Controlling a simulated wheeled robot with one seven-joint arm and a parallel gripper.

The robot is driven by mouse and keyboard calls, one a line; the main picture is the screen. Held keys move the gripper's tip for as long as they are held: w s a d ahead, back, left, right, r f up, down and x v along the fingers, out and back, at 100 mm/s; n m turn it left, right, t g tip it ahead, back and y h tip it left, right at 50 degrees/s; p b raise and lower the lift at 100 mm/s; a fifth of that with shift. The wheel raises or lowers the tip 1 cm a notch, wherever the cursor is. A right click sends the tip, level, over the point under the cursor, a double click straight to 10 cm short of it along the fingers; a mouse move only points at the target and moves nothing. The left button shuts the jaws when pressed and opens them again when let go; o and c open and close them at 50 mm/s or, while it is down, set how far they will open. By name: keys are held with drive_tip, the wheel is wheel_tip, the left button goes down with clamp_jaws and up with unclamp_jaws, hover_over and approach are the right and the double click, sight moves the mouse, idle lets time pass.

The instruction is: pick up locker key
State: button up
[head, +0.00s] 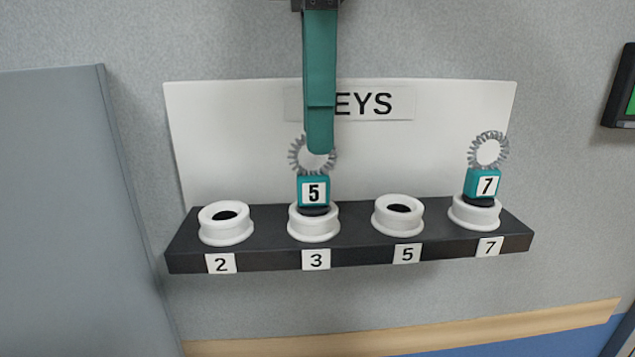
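A locker key (314,190) with a teal tag marked 5 and a grey toothed ring on top stands upright in the white round holder (313,229) labelled 3. Another locker key (482,183), tagged 7 with a similar ring, stands in the holder (475,216) labelled 7. My gripper (319,145) reaches down from the top, its teal fingertip overlapping the ring of key 5 in the picture. Only one finger shape shows, so its opening is hidden. Whether it touches the ring cannot be told.
The black shelf (280,258) also carries empty white holders labelled 2 (226,228) and 5 (398,220). A white board (230,140) with partly covered lettering stands behind. A grey panel (70,200) is at left, and a dark-framed screen (622,90) at the right edge.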

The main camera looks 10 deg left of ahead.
sight(314, 175)
drive_tip(key=shift+w+a+f, duration=0.1)
drive_tip(key=shift+f, duration=1.65)
drive_tip(key=shift+w+a+f, duration=0.1)
drive_tip(key=shift+f, duration=1.65)
drive_tip(key=shift+s, duration=0.1)
drive_tip(key=c, duration=0.8)
